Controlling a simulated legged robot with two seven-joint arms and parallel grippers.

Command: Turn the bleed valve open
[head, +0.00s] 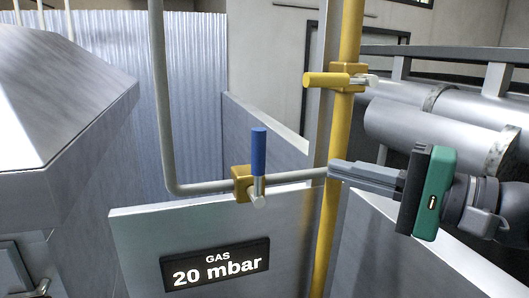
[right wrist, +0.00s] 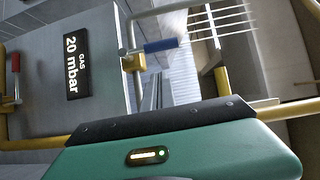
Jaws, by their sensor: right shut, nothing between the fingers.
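A valve with a blue handle (head: 258,152) and a brass-coloured body (head: 242,183) sits on a thin grey pipe. The handle stands upright, across the level pipe run. The blue handle (right wrist: 161,45) also shows in the right wrist view. A second valve, with a yellow handle (head: 320,80) lying level, is on the upright yellow pipe. No label shows which one is the bleed valve. My right gripper (head: 332,171) is shut and empty, its tips pointing left, right of the blue-handled valve and apart from its handle. In the picture the tips overlap the yellow pipe. My left gripper is out of view.
A panel (head: 130,240) with a sign reading GAS 20 mbar (head: 215,265) stands below the blue valve. The yellow pipe (head: 327,240) runs upright beside it. Large grey pipes (head: 430,120) lie at right. The right wrist view shows a red handle (right wrist: 15,62) at its left edge.

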